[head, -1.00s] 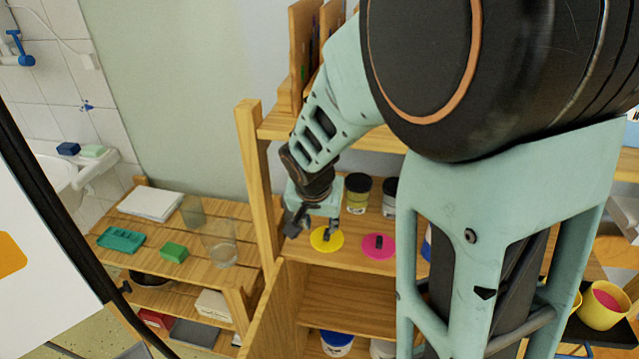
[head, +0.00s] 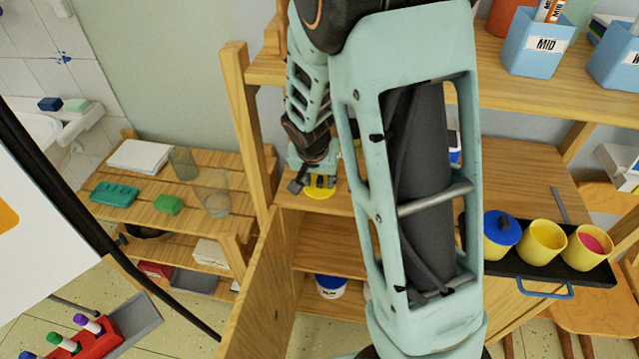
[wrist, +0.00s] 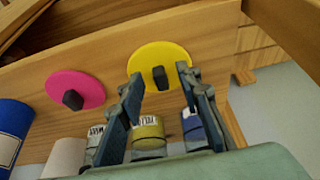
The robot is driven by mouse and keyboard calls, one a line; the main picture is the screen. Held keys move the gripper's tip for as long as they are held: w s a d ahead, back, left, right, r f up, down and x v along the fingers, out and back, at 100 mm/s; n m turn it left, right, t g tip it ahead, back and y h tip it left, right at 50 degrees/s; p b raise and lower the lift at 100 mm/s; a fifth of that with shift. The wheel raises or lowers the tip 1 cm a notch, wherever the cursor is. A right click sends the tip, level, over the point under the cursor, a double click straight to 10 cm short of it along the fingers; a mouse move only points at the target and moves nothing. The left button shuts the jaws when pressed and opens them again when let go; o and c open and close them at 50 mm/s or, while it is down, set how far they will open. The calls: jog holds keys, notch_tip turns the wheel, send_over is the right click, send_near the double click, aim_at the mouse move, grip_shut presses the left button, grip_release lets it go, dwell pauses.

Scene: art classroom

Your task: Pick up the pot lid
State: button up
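A round yellow lid (wrist: 172,58) with a dark knob (wrist: 159,78) lies flat on the wooden shelf. It shows partly in the head view (head: 321,192), below my gripper. My gripper (wrist: 158,72) is open, with one finger on each side of the knob in the wrist view. Gaps show between the knob and both fingers, and I cannot tell the height. A pink lid (wrist: 75,90) with a dark knob lies to the left in the wrist view; my arm hides it in the head view. A blue lid (head: 505,230) is on a yellow pot on the black tray.
Labelled jars (wrist: 148,133) stand on the shelf close to my fingers. The black tray (head: 525,279) holds yellow pots on the right. An open cabinet door (head: 258,285) stands below the shelf. A low slatted rack (head: 150,212) is on the left.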

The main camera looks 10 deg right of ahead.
grip_shut()
jog(key=shift+r, duration=0.1)
dwell(0.3)
